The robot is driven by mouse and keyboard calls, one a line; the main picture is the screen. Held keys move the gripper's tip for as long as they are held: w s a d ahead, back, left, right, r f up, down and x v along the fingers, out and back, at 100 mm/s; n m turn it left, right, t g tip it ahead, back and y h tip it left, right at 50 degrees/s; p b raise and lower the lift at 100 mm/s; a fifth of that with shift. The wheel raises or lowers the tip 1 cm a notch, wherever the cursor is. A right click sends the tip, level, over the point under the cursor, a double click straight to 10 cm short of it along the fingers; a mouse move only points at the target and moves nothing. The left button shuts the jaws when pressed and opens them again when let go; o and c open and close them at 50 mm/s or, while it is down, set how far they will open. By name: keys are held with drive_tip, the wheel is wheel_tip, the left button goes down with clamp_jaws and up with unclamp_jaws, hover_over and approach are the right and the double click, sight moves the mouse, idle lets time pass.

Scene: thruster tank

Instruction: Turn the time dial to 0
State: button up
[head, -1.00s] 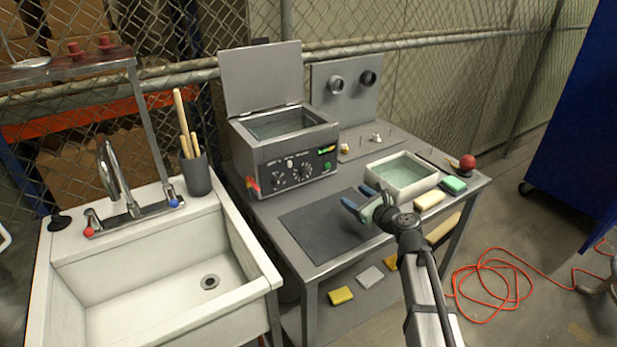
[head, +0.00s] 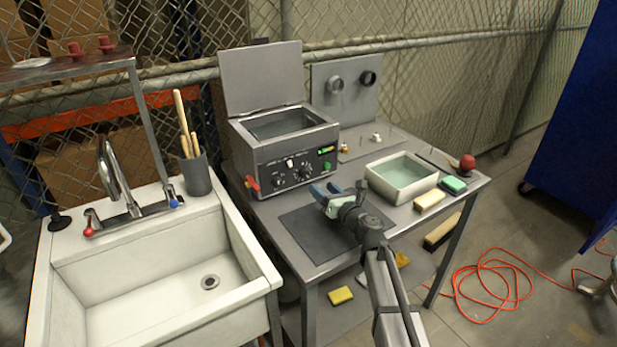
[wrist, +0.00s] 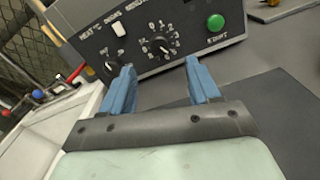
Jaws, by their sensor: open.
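The time dial (wrist: 160,46) is a black knob ringed by white numbers on the front panel of the grey ultrasonic tank (head: 284,150). It also shows small in the head view (head: 305,172); its exact setting is too small to read. A smaller heat knob (wrist: 112,66), a white switch (wrist: 118,29) and a green start button (wrist: 215,22) share the panel. My gripper (head: 324,190) is open and empty, in front of the panel. In the wrist view its blue fingers (wrist: 160,88) point at the panel, one on each side of the dial's line, apart from it.
A dark mat (head: 295,232) lies on the table below my gripper. A white basin of liquid (head: 432,182) and sponges stand to the right. A sink (head: 75,285) with a faucet is at left. The tank's lid (head: 262,75) stands open.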

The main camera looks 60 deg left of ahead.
sight(307, 174)
drive_tip(key=a, duration=0.9)
drive_tip(key=shift+s, duration=0.1)
drive_tip(key=shift+c, duration=0.3)
drive_tip(key=c, duration=1)
